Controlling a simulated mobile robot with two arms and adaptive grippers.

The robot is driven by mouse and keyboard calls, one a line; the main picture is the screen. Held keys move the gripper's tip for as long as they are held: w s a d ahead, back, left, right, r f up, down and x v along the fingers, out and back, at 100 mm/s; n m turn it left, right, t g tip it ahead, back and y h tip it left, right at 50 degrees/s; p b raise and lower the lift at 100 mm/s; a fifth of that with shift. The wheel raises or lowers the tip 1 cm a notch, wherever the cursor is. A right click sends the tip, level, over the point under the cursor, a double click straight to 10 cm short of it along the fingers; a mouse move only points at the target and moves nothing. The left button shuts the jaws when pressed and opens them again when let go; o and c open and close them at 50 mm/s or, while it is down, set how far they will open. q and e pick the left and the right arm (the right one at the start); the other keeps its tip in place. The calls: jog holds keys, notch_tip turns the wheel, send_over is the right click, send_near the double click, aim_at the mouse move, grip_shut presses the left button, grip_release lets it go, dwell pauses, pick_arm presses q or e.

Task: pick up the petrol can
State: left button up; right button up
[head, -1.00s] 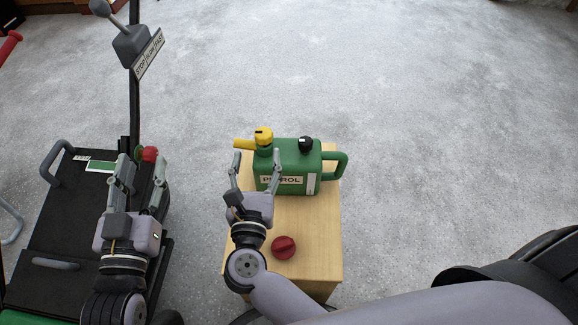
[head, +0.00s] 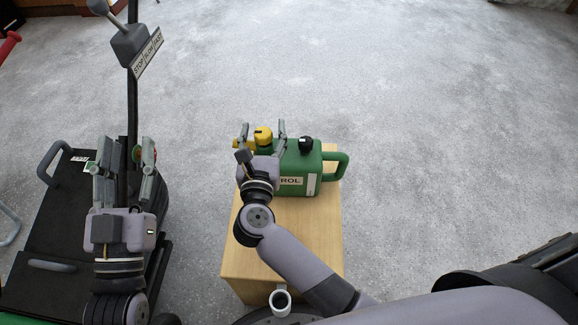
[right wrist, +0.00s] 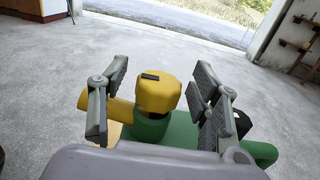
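The green petrol can (head: 322,155) stands upright on a wooden stand (head: 308,230). It has a yellow cap (head: 263,134), a yellow spout at its left end, a black cap and a handle at its right end. My right gripper (head: 262,124) is open at the can's left end, its fingers either side of the yellow cap and neck. The right wrist view shows the yellow cap (right wrist: 157,92) between the spread fingers, with gaps on both sides. My right gripper covers part of the label. My left gripper (head: 126,145) is open and empty over the black machine panel.
The black panel (head: 58,225) with grey handles lies at the left, with an upright lever (head: 130,45) behind it. Grey floor is clear behind and right of the stand. A black curved part (head: 500,285) is at the lower right.

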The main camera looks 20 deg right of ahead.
grip_shut()
dwell(0.6)
jog(key=shift+r, duration=0.1)
